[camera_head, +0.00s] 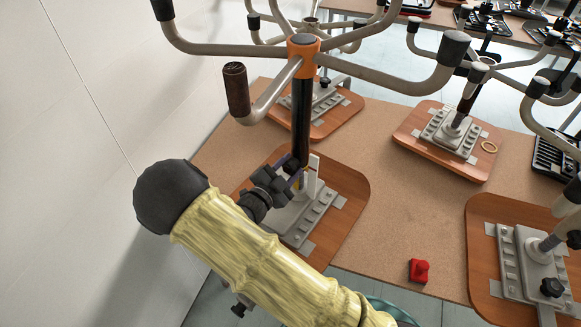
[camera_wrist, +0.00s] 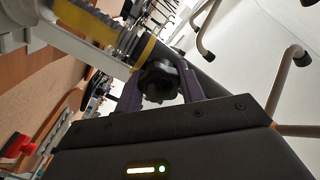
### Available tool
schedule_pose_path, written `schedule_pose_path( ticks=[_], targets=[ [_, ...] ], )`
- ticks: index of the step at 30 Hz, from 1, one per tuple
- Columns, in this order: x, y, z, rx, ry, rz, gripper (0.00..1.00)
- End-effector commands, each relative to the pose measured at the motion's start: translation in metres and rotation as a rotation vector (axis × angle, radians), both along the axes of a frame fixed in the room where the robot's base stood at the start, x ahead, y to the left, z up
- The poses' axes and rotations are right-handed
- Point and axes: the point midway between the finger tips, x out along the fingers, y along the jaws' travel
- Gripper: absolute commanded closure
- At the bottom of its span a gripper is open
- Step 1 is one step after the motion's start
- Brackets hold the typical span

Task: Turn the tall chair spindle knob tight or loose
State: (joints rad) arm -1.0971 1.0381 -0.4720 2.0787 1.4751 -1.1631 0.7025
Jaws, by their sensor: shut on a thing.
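The tall chair spindle (camera_head: 301,120) is a black upright column on an upturned chair, with an orange collar and curved beige legs at its top. Its black lobed knob (camera_wrist: 158,82) sits between the two purple-grey fingers of my gripper (camera_wrist: 160,74) in the wrist view, beside a yellow ring. My gripper is shut on the knob. In the head view my gripper (camera_head: 292,175) is at the foot of the spindle from the lower left, and the knob is too dark and covered to make out there.
The wooden seat (camera_head: 345,190) lies on a brown tabletop (camera_head: 390,215). Other upturned chairs stand behind and at right, with a second seat (camera_head: 410,140) close by. A red object (camera_head: 419,270) lies at the front. Curved legs overhang my gripper; a white wall (camera_head: 80,130) stands at left.

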Motion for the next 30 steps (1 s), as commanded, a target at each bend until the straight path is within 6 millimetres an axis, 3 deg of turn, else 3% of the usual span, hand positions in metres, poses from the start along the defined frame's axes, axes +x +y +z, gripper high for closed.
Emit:
schedule_pose_path(
  ticks=[17, 18, 22, 30],
  targets=[
    [0.0011, 0.0003, -0.0031, 0.242, -0.169, 0.001, 1.0],
    [0.0012, 0.0003, 0.0002, 0.236, -0.166, 0.002, 0.53],
    [0.001, -0.0001, 0.0003, 0.233, -0.164, 0.001, 0.28],
    [0.0004, -0.0001, -0.0001, 0.231, -0.161, 0.0, 0.25]
  ],
)
